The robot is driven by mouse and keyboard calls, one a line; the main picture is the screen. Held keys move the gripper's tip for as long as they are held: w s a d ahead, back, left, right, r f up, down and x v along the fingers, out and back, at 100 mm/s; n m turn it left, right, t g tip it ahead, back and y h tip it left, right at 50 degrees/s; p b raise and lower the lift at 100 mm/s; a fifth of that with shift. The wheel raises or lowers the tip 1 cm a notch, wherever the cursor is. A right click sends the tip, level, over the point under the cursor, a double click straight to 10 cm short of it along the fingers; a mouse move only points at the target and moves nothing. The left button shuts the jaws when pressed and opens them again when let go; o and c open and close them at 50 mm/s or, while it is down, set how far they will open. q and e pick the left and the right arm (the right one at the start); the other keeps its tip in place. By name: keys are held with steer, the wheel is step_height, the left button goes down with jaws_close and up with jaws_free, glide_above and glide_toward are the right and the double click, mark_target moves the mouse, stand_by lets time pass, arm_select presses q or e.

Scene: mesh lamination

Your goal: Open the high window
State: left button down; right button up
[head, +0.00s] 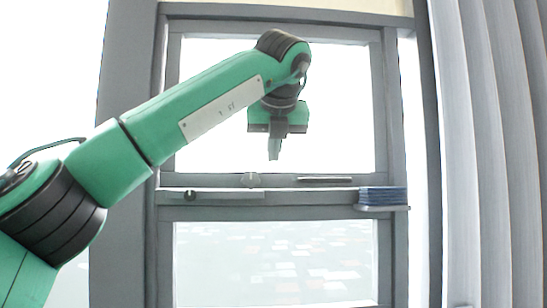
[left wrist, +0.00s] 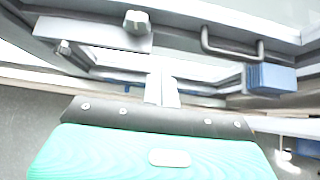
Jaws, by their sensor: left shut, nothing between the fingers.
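The window has a grey frame with an upper sash (head: 387,110) and a lower sash (head: 390,260). The middle rail carries a round knob (head: 251,180) and a bar handle (head: 325,179); a second small knob (head: 190,195) sits lower left. In the left wrist view the knob (left wrist: 137,20), the handle (left wrist: 232,45) and the small knob (left wrist: 63,47) show beyond the fingers. My left gripper (head: 274,157) points down in front of the upper pane, above the rail and slightly right of the knob. Its fingers (left wrist: 162,90) are shut and empty, apart from the handle. My right gripper is out of view.
A blue stacked block (head: 382,196) sits on a small ledge at the rail's right end; it also shows in the left wrist view (left wrist: 272,77). Grey vertical curtains (head: 490,150) hang at the right. The space before the lower pane looks clear.

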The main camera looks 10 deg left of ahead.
mark_target(270, 178)
arm_select(q)
steer(key=p+x, duration=0.1)
steer(key=x, duration=0.2)
steer(key=w+r+p+x, duration=0.1)
steer(key=p+x, duration=0.1)
steer(key=x, duration=0.2)
steer(key=p+x, duration=0.2)
steer(key=x, duration=0.1)
steer(key=shift+w+a+r, duration=0.15)
steer(key=shift+w+a, duration=0.1)
steer(key=shift+a, duration=0.05)
steer(key=shift+w+p, duration=0.3)
steer(key=shift+w, duration=0.15)
steer(key=shift+w+a, duration=0.15)
